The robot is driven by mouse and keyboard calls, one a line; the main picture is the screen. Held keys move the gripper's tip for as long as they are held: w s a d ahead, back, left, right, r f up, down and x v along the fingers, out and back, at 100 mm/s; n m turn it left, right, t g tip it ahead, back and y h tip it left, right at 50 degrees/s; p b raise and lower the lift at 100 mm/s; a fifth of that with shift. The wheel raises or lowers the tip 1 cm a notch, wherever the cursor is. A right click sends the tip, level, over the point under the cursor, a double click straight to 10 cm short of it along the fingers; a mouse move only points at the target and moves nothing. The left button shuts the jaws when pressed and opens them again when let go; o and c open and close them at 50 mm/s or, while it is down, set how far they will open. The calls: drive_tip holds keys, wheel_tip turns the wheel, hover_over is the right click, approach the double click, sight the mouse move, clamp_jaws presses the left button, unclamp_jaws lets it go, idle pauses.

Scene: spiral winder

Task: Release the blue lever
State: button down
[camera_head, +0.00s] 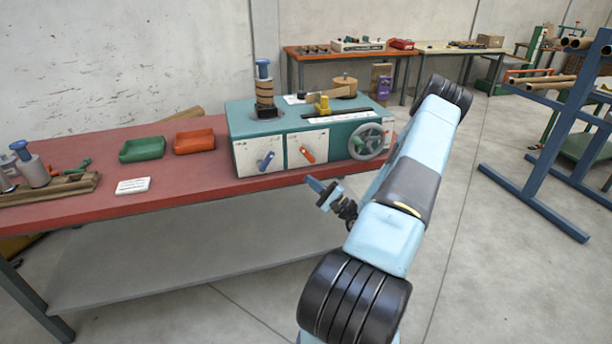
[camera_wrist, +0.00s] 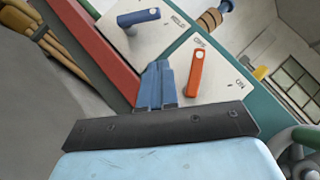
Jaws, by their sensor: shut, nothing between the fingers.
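The blue lever (camera_head: 266,161) is on the left white front panel of the teal winder box (camera_head: 262,118). In the wrist view the blue lever (camera_wrist: 139,17) lies up and left of my fingers, near a label that seems to read "HOLD". An orange lever (camera_head: 307,154) is on the right white panel; in the wrist view the orange lever (camera_wrist: 195,72) is just right of my fingertips, with "OFF" and "ON" marks. My gripper (camera_head: 315,185) is shut and empty in front of the panels, apart from the blue lever. It also shows in the wrist view (camera_wrist: 157,68).
The winder stands on a red-topped bench (camera_head: 200,180). A handwheel (camera_head: 367,141) sits at the box's right front. A green tray (camera_head: 142,150), an orange tray (camera_head: 194,141) and a white card (camera_head: 132,186) lie to the left. A blue rack (camera_head: 550,140) stands at right.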

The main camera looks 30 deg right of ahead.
sight(274, 155)
drive_tip(key=x, duration=0.3)
drive_tip(key=s+a+x, duration=0.1)
drive_tip(key=x, duration=0.3)
drive_tip(key=a+r+x, duration=0.1)
drive_tip(key=x, duration=0.3)
drive_tip(key=shift+a+r, duration=0.15)
drive_tip(key=shift+a+r+n+g, duration=0.1)
drive_tip(key=shift+r+n+g, duration=0.1)
drive_tip(key=shift+n+g, duration=0.15)
